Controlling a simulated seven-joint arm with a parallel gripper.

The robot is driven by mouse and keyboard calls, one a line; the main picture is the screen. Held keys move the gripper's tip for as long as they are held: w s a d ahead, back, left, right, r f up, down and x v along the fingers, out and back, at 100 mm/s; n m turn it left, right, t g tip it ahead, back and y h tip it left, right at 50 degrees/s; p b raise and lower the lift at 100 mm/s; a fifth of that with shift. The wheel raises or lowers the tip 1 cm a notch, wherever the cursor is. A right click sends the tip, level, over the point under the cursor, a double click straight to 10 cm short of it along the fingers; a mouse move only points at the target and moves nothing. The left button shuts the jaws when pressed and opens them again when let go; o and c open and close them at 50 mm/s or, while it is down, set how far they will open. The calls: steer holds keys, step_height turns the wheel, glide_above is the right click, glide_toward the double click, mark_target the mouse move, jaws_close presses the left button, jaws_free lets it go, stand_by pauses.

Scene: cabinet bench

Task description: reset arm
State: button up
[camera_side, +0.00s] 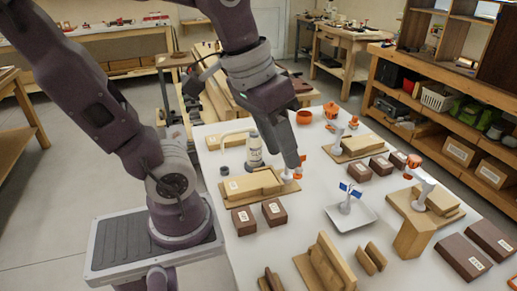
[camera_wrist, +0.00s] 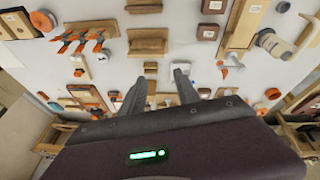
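My gripper (camera_side: 291,160) hangs over the left part of the white table (camera_side: 290,255) in the side view, beside a wooden block assembly. In the wrist view, the two fingers of my gripper (camera_wrist: 157,84) stand apart with nothing visible held between them. Whether the fingertips touch anything below cannot be told.
A white tray (camera_side: 350,217) with a blue-topped piece stands further right. Orange parts (camera_side: 331,110) sit behind. A wooden shelf (camera_side: 450,140) runs along the right.

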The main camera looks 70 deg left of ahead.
steer(key=s, duration=0.1)
steer(key=s+m+t, duration=0.1)
steer(key=s+m, duration=0.1)
steer(key=shift+s+a+f+t+y, duration=0.2)
steer(key=shift+s+a+t+y, duration=0.1)
steer(key=shift+s+t, duration=0.1)
